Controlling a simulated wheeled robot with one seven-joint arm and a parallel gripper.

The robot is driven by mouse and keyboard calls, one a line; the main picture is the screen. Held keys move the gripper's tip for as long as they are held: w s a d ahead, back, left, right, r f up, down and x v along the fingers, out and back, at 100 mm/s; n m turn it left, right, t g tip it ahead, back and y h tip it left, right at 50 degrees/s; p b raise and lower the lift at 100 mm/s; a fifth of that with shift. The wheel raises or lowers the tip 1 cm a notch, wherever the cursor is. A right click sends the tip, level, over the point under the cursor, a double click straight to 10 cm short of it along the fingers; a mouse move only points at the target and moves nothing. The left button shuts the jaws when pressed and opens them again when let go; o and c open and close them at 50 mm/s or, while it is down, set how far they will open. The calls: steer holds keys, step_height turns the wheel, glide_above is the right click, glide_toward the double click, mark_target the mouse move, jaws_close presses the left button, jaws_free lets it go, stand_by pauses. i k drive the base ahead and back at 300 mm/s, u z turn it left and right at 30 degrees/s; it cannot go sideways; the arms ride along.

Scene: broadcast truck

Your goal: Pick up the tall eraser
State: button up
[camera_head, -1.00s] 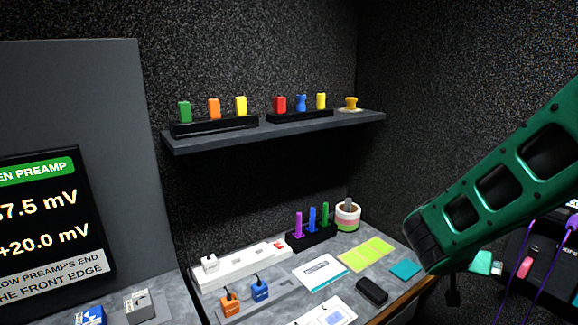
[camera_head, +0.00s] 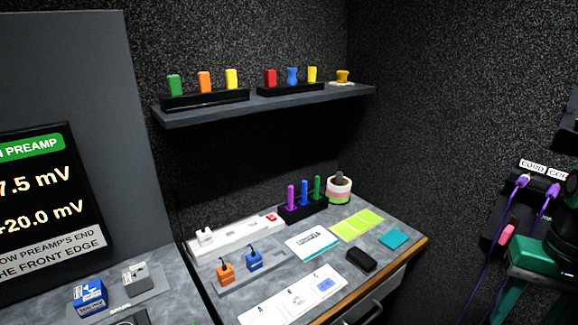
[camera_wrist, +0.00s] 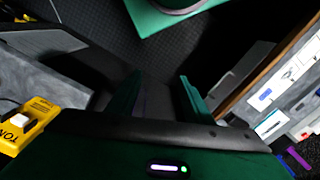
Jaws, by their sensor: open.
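No item is clearly recognizable as the tall eraser. A dark oblong block (camera_head: 361,259) lies on the desk near its front edge, and a small pink piece (camera_head: 507,235) sits by the cord panel at right; I cannot tell if either is an eraser. In the wrist view my gripper (camera_wrist: 158,95) has its two green fingers apart, with nothing between them. It is not near any item I can name as the eraser. Green parts of my arm show at the right edge of the head view.
The desk (camera_head: 408,238) holds colored sticks in a black rack (camera_head: 303,212), a pot (camera_head: 339,190), cards and a power strip (camera_head: 232,237). A shelf (camera_head: 265,105) with colored blocks hangs above. A yellow device (camera_wrist: 27,125) shows at left in the wrist view. Purple cords hang at right.

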mark_target(361, 261)
steer(key=u, duration=1.65)
steer(key=k, duration=1.2)
steer(key=z, duration=1.05)
steer(key=i, duration=1.7)
